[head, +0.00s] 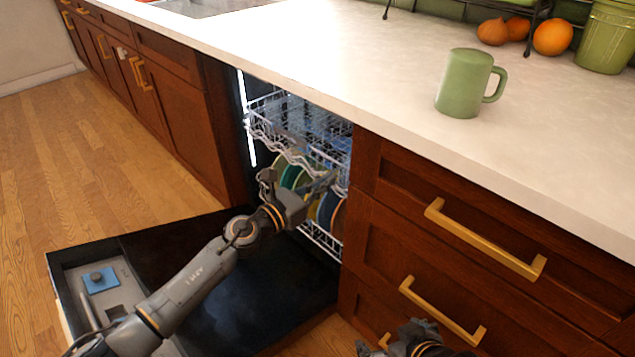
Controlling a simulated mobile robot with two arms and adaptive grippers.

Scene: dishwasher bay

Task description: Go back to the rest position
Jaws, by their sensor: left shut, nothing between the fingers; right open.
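My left gripper (325,182) reaches over the open dishwasher door into the mouth of the dishwasher, in front of the lower rack. It is shut and holds nothing that I can see. It hides part of the plates behind it. My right gripper (412,330) is at the bottom edge of the head view, low in front of the drawers, only partly in view. It is open and empty.
The dishwasher door (255,270) lies open. Several plates (290,176) stand in the lower rack, below the upper rack (300,125). Drawers with brass handles (480,240) flank my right gripper. A green mug (464,84) stands on the counter (400,60). Wood floor (100,170) is clear at left.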

